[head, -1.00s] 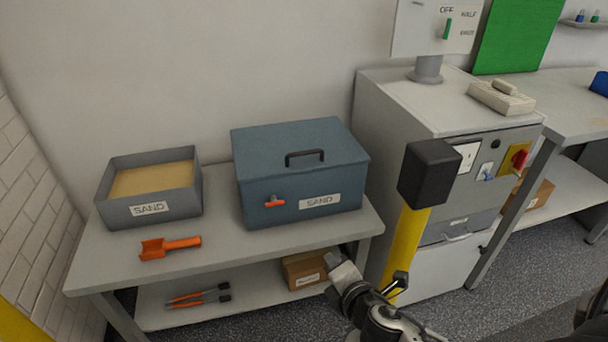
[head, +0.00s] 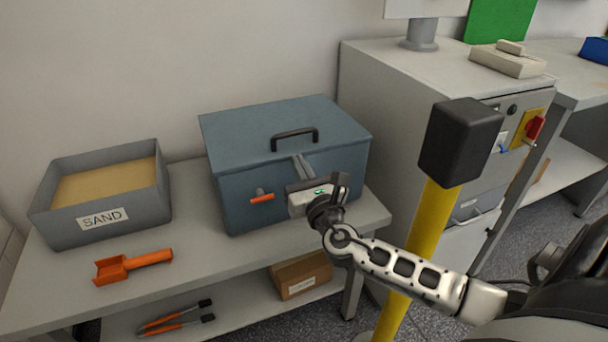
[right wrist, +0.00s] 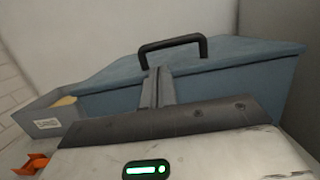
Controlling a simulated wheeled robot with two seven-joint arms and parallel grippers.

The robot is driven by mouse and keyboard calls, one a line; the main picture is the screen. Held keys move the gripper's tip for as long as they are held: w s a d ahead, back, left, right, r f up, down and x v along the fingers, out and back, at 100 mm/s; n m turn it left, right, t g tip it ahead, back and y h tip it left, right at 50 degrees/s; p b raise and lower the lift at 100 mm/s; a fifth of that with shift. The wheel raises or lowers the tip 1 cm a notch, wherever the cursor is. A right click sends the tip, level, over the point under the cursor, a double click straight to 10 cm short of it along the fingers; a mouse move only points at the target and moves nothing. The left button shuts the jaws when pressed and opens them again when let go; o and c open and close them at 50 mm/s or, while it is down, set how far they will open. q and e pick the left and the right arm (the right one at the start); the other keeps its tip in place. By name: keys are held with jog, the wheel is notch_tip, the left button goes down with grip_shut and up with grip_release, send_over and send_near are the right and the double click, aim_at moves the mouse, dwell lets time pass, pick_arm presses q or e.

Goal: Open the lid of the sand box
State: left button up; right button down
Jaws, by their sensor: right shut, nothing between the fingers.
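The blue-grey sand box (head: 240,195) stands on the bench with its lid (head: 255,122) down. A black handle (head: 295,136) is on top of the lid, and an orange latch (head: 262,198) is on the box front. My right gripper (head: 300,162) is shut and empty, in front of the box near the lid's front edge, below the handle. In the right wrist view its closed fingers (right wrist: 158,85) point up toward the handle (right wrist: 172,48); I cannot tell whether they touch the box. The front label is hidden behind the gripper. My left gripper is out of view.
An open grey tray of sand (head: 60,222) stands left of the box, with an orange scoop (head: 133,265) in front. A yellow post with a black cap (head: 460,140) stands close to my right arm. A grey cabinet (head: 385,105) is at right. The lower shelf holds a cardboard box (head: 302,275).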

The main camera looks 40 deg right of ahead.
aim_at(292, 151)
jog(key=shift+x, duration=2.4)
